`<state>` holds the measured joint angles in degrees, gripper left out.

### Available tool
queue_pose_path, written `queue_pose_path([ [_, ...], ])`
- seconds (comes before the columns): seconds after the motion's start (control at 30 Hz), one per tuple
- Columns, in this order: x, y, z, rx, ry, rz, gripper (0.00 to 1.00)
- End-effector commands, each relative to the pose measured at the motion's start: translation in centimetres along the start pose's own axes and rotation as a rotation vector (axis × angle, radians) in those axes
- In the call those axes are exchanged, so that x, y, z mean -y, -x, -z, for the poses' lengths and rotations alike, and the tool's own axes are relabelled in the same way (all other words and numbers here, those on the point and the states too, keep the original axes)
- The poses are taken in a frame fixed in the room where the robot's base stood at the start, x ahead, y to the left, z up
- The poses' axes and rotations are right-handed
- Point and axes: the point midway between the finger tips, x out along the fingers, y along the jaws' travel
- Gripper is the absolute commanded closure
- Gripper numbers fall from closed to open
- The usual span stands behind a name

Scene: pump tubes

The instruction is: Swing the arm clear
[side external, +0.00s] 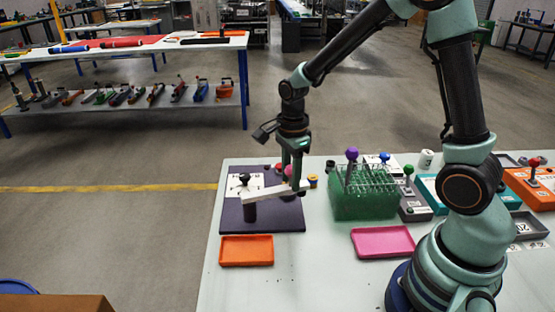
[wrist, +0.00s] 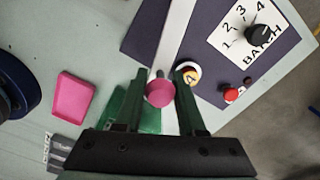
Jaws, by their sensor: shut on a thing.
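My gripper (wrist: 158,88) is shut on the pink knob (wrist: 160,94) of a white bar, with a finger on either side. In the side view my gripper (side external: 297,186) is low at the right end of the white bar (side external: 270,194). The bar reaches left to a black post (side external: 250,211) on the dark purple plate (side external: 285,222). The bar (wrist: 176,35) runs up and away from the knob in the wrist view. The fingers partly hide the knob in the side view.
A green rack (side external: 362,208) of tubes stands close right of my gripper, with a purple-topped piece (side external: 352,154) rising from it. An orange tray (side external: 246,251) and a pink tray (side external: 383,241) lie in front. A numbered dial (wrist: 259,35) and red button (wrist: 232,95) are on the plate.

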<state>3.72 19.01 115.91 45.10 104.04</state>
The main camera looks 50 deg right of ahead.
Motion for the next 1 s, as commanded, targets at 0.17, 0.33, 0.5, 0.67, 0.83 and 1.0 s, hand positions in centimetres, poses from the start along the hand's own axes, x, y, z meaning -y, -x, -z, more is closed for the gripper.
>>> queue_pose_path([
  [0.17, -1.6, 0.3, -0.5, 0.002, -0.167, 0.006, 1.0],
  [0.33, -3.1, 0.3, -1.2, 0.003, -0.326, 0.006, 1.0],
  [0.5, -4.4, 0.2, -2.1, 0.002, -0.476, 0.004, 1.0],
  [0.67, -5.3, 0.3, -3.0, 0.003, -0.594, 0.004, 1.0],
  [0.83, -6.0, 0.2, -3.7, 0.002, -0.69, 0.002, 1.0],
  [1.0, -6.4, 0.2, -4.2, 0.002, -0.749, 0.002, 1.0],
])
